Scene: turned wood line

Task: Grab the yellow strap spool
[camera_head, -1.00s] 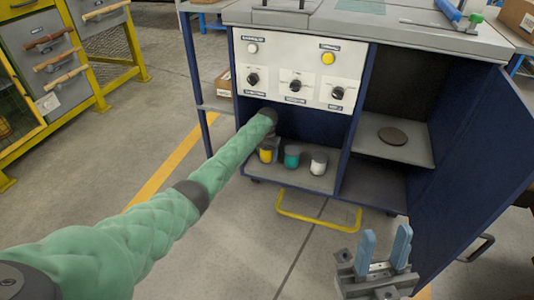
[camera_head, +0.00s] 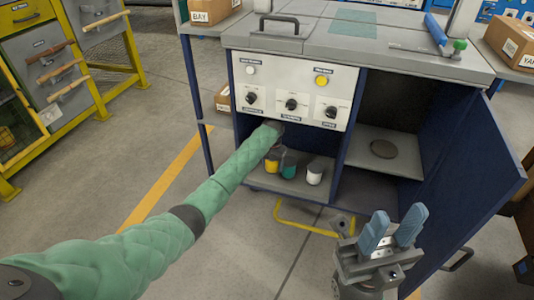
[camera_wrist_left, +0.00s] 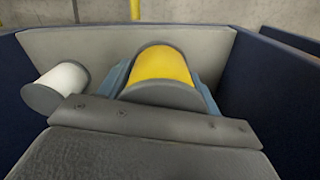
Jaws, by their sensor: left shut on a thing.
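The yellow strap spool (camera_head: 271,167) is in the lower left bay of the blue cabinet. In the left wrist view the yellow spool (camera_wrist_left: 162,64) lies between the blue fingers of my left gripper (camera_wrist_left: 160,78), which is shut on it. In the head view this gripper is mostly hidden by its own arm and the bay's shadow. A teal spool (camera_head: 289,171) is close beside the yellow one. A white spool (camera_head: 315,175) stands to the right and also shows in the left wrist view (camera_wrist_left: 62,86). My right gripper (camera_head: 394,228) is open and empty in front of the cabinet.
A knob panel (camera_head: 290,93) overhangs the bay, and a divider bounds its right side. The right bay's shelf holds a dark disc (camera_head: 383,149), and its blue door (camera_head: 470,180) stands open. A yellow floor handle bar (camera_head: 305,222) sits in front.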

